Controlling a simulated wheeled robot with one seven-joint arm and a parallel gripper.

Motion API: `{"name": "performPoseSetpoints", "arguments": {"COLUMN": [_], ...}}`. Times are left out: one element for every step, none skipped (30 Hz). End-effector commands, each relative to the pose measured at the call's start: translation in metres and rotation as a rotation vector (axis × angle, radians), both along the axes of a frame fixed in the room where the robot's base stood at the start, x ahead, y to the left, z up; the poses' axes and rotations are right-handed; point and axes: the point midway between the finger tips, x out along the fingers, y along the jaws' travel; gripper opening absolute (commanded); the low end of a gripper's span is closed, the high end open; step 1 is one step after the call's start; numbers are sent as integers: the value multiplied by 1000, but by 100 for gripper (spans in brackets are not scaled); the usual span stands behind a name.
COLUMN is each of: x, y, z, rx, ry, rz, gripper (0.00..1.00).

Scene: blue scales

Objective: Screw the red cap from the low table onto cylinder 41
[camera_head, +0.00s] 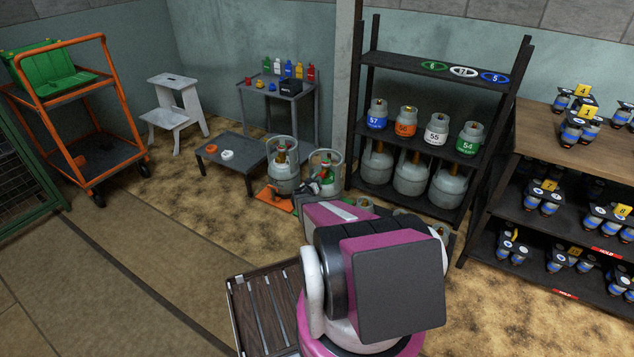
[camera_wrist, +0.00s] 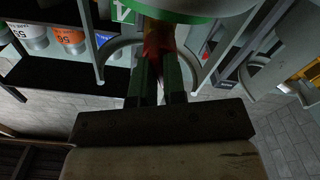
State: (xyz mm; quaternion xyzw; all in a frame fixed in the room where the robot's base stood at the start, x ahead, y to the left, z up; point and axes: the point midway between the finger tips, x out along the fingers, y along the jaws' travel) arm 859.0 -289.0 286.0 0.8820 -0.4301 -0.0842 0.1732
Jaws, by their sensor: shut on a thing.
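In the wrist view, the dark fingers of my gripper (camera_wrist: 159,82) are shut on a reddish piece (camera_wrist: 159,38), dim and partly covered by the fingers. Just beyond it is a pale cylinder with a green band (camera_wrist: 190,18) and a partly visible white "4" tag; its full number is cut off. I cannot tell whether the piece touches its valve. In the head view, two grey cylinders stand close together, a left one (camera_head: 283,181) and a right one (camera_head: 337,172); no number is readable. On the low table (camera_head: 240,167) lies a small red piece (camera_head: 211,148), perhaps a cap.
A rack (camera_head: 440,120) with numbered cylinders stands behind my arm. A side table (camera_head: 262,88) with small bottles, a step stool (camera_head: 175,110) and an orange cart (camera_head: 85,150) stand left. The left foreground floor is clear.

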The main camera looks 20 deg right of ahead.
Motion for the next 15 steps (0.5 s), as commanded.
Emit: {"name": "performPoseSetpoints", "arguments": {"x": [-1, -1, 0, -1, 0, 0, 0, 0, 0, 0, 0, -1, -1, -1, -3], "y": [1, 1, 1, 0, 0, 0, 0, 0, 0, 0, 0, 1, 1, 2, 3], "z": [0, 0, 0, 0, 0, 0, 0, 0, 0, 0, 0, 0, 0, 0, 0], "rx": [5, 4, 4, 3, 3, 3, 3, 3, 2, 2, 2, 1, 1, 1, 1], "ry": [-4, -4, -3, -3, -3, -2, -2, -2, -1, -1, -1, 0, 0, 0, 0], "rz": [-1, 0, 0, 0, 0, 0, 0, 0, 0, 0, 0, 0, 0, 0, 0], "gripper": [18, 28, 41, 41, 41, 41, 41, 41, 41, 41, 41, 41, 41, 41, 41]}}
